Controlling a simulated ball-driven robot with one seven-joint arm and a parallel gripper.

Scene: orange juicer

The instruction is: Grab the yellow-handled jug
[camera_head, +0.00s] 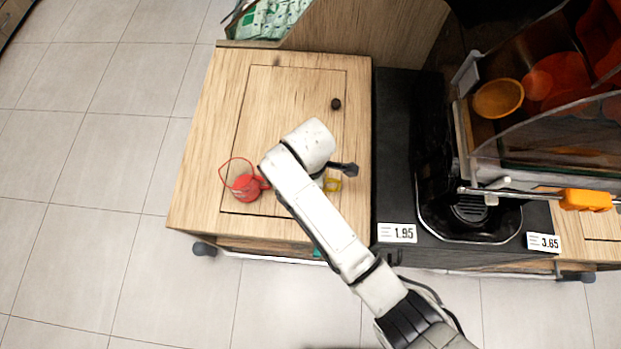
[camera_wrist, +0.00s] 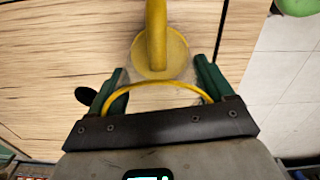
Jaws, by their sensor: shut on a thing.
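The yellow-handled jug (camera_wrist: 160,62) is between the two green fingers of my gripper (camera_wrist: 159,66) in the wrist view. Its round yellow lid, a yellow bar rising from it and a thin yellow loop show; its clear body is hard to make out. The fingers are shut on the jug, one on each side. In the head view a small yellow part of the jug (camera_head: 332,185) shows on the wooden counter, beside my arm. My gripper (camera_head: 344,168) is mostly hidden there by my arm. I cannot tell whether the jug touches the counter.
A red jug (camera_head: 246,187) with a red loop stands left of my arm on the wooden counter (camera_head: 205,165). A dark knob (camera_head: 336,104) is farther back. To the right stands a black juicer machine (camera_head: 430,185). Price tags (camera_head: 397,233) line its front edge.

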